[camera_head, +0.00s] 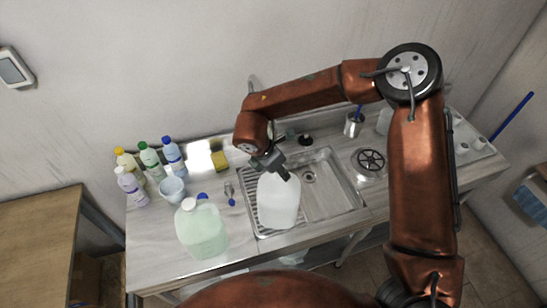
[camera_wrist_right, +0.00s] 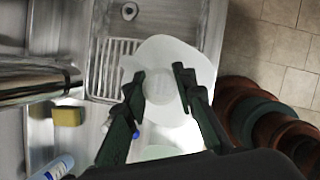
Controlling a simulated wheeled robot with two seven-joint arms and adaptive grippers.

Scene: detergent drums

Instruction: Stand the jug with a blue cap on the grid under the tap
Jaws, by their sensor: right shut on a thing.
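A translucent white jug (camera_head: 278,202) is over the ribbed grid (camera_head: 249,205) in the left part of the sink. My right gripper (camera_head: 281,171) is shut on its top from above, and the jug (camera_wrist_right: 185,55) fills the space beyond the fingers (camera_wrist_right: 160,88) in the wrist view. Its top looks pale between the fingers; I see no blue on it. I cannot tell whether its base touches the grid. A pale green jug (camera_head: 202,232) with a whitish cap stands on the counter to the left. The tap (camera_head: 253,84) is mostly hidden behind my right arm. My left gripper is out of view.
Several bottles (camera_head: 150,161) and a pale cup (camera_head: 172,189) stand at the counter's left. Small blue items (camera_head: 231,202) lie between the green jug and sink. A yellow sponge (camera_head: 219,160) is behind. The basin (camera_head: 325,190) right of the grid is empty.

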